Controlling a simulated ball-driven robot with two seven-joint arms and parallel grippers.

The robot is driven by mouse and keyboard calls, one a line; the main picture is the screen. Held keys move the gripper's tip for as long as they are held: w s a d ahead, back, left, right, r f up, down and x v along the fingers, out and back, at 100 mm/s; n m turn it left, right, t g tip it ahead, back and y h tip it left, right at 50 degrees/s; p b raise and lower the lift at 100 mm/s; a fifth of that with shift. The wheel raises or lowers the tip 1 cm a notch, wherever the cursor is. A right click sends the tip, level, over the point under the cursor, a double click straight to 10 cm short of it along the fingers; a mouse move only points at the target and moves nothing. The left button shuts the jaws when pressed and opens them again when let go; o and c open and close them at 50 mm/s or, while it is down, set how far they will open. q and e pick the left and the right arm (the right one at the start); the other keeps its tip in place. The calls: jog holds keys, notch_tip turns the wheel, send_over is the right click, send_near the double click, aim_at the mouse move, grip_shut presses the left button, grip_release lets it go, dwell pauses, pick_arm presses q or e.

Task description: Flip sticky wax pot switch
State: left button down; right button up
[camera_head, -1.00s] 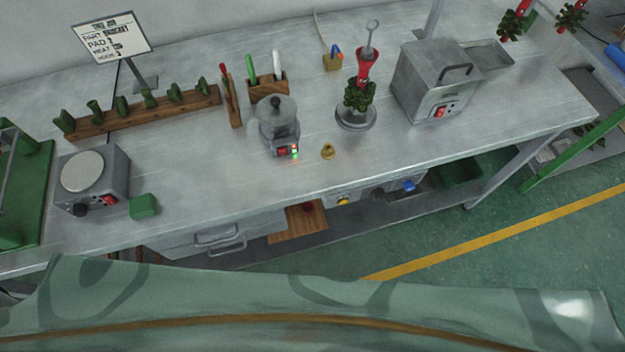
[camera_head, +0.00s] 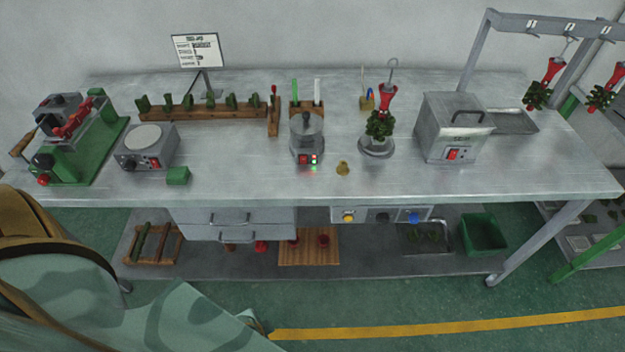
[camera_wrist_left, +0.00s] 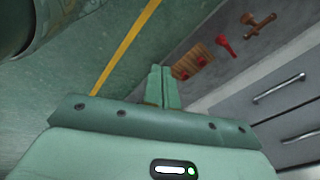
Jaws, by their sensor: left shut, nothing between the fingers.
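A small grey metal pot (camera_head: 307,128) with a domed lid and knob stands mid-bench in the head view, and I take it for the sticky wax pot. On its front is a red switch (camera_head: 303,160) with small red and green lights glowing beside it. I cannot tell which way the switch is tipped. My left gripper (camera_wrist_left: 163,88) is shut and empty in the left wrist view, low in front of the bench and well away from the pot. My left arm fills the lower left of the head view. My right gripper is not in view.
A hot plate (camera_head: 147,146) and a boxy metal heater (camera_head: 450,130) have red switches too. A small brass piece (camera_head: 343,168) lies right of the pot. A stand with a green cluster (camera_head: 380,125) stands further right. The bench front edge and drawers (camera_head: 232,222) lie below.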

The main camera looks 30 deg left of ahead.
pick_arm(q)
jog(key=w+a+r+t+y, duration=0.1)
jog(key=w+a+r+t, duration=0.1)
jog(key=w+r, duration=0.65)
jog(key=w+a+r+t+y, duration=0.15)
jog(key=w+r, duration=0.35)
jog(key=r, duration=0.7)
jog(key=n+t+h, duration=0.2)
jog(key=n+t, duration=0.4)
send_near(302, 178)
jog(key=d, duration=0.1)
jog(key=d+f, duration=0.1)
jog(key=d, duration=0.1)
jog(key=shift+w+d+f+p, duration=0.2)
jog(key=shift+d+f+p, duration=0.1)
jog(key=shift+f, duration=0.05)
jog(key=shift+w+n, duration=0.4)
jog(key=shift+w, duration=0.25)
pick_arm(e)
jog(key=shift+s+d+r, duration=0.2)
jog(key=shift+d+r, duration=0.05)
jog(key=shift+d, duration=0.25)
pick_arm(q)
jog(key=shift+a, duration=0.1)
